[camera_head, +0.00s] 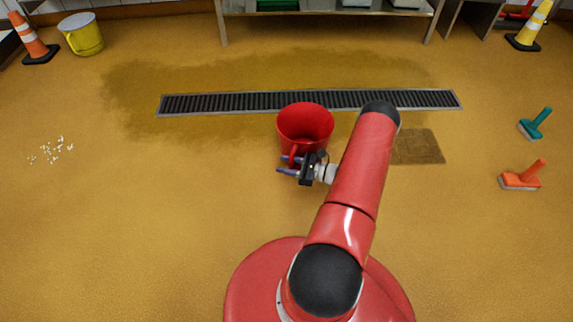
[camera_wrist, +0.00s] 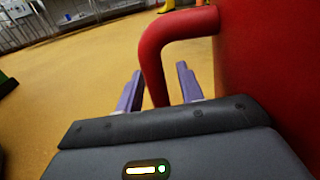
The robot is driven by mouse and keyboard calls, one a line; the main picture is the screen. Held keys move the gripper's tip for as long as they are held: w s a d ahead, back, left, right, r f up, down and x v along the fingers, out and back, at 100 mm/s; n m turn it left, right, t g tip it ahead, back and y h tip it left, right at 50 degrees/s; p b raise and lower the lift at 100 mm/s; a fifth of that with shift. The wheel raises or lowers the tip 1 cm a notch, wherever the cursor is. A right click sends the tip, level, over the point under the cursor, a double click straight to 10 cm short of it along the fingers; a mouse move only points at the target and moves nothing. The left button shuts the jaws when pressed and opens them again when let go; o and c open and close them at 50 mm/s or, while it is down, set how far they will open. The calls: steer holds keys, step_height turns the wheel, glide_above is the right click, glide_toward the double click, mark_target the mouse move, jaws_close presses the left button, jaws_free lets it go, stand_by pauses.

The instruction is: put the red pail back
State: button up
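The red pail (camera_head: 305,122) is upright in front of the floor drain grate, its mouth up and its side handle towards me. My gripper (camera_head: 287,164) is at the handle side of the pail, low over the floor. In the wrist view, the red handle (camera_wrist: 156,75) passes between the two purple fingers of my gripper (camera_wrist: 160,88). The fingers are apart, with a gap visible on the right of the handle, so they look open around it. The pail wall (camera_wrist: 265,75) fills the right side of that view. The pail's base is partly hidden by my gripper.
A long drain grate (camera_head: 220,103) crosses the floor. A brown square patch (camera_head: 417,147) lies right of the pail. A teal brush (camera_head: 535,124) and an orange brush (camera_head: 523,176) lie at right. A yellow pail (camera_head: 82,34) and orange cone (camera_head: 34,42) stand far left. White crumbs (camera_head: 55,150) lie left.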

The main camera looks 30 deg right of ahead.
steer(key=r+v, duration=0.1)
steer(key=v, duration=1.1)
steer(key=w+a+r+n+g+h, duration=0.1)
steer(key=w+a+r+n+g, duration=0.1)
steer(key=a+r+n+g, duration=0.45)
steer(key=w+a+r+n+g, duration=0.1)
steer(key=a+r+n+g, duration=0.2)
steer(key=r, duration=0.7)
steer(key=w+a+r+n+g+h, duration=0.1)
steer(key=w+a+r+n+g, duration=0.2)
steer(key=a+r, duration=0.45)
steer(key=s+a+r+n+t+h, duration=0.2)
steer(key=s+a+r+n+h, duration=0.3)
steer(key=s+r, duration=0.4)
steer(key=s+a+r+n+t+h, duration=0.2)
steer(key=s+a+r+n+h, duration=0.3)
steer(key=s+a+r+n, duration=0.2)
step_height(320, 180, up, 3)
steer(key=s+n, duration=0.2)
steer(key=shift+n+t+p, duration=0.35)
